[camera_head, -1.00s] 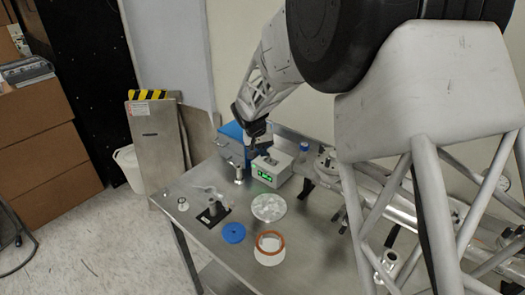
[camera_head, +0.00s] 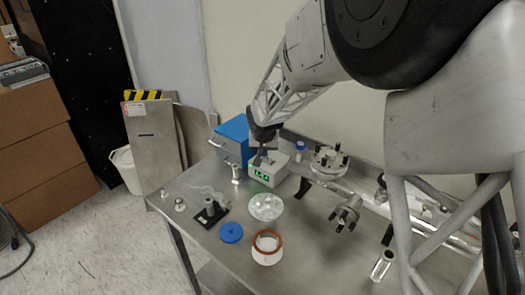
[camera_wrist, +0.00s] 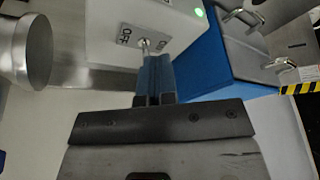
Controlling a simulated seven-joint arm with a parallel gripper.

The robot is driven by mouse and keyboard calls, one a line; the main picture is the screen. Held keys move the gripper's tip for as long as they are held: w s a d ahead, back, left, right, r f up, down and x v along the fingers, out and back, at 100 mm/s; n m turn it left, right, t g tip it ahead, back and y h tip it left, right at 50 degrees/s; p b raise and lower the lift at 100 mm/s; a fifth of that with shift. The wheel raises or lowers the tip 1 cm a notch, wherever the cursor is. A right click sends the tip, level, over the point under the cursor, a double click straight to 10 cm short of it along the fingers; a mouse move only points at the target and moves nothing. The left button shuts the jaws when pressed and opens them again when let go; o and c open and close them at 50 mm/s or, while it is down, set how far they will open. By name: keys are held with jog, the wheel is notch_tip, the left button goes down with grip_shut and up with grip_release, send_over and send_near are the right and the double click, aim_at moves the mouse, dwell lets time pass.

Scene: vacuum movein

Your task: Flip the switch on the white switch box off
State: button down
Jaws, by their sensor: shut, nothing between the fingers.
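The white switch box (camera_head: 282,172) stands on the metal table, with a green lit display on its front. In the wrist view the box (camera_wrist: 105,28) shows an OFF label, a partly hidden second label and a green light. The small metal toggle switch (camera_wrist: 145,44) sits between the labels; I cannot tell which way it leans. My gripper (camera_head: 258,159) points down at the top of the box. In the wrist view my gripper (camera_wrist: 154,60) is shut, its blue-grey fingertips right at the toggle; touching or just apart is unclear.
A blue box (camera_head: 232,144) stands close behind and left of the switch box. Metal flange parts (camera_head: 330,160) lie to the right. A clear disc (camera_head: 266,207), a blue disc (camera_head: 231,232) and an orange-rimmed white ring (camera_head: 267,249) lie in front.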

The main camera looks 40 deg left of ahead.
jog(key=shift+d, duration=0.7)
jog(key=shift+r, duration=0.25)
jog(key=shift+r, duration=0.5)
jog(key=shift+r, duration=0.1)
dwell(0.4)
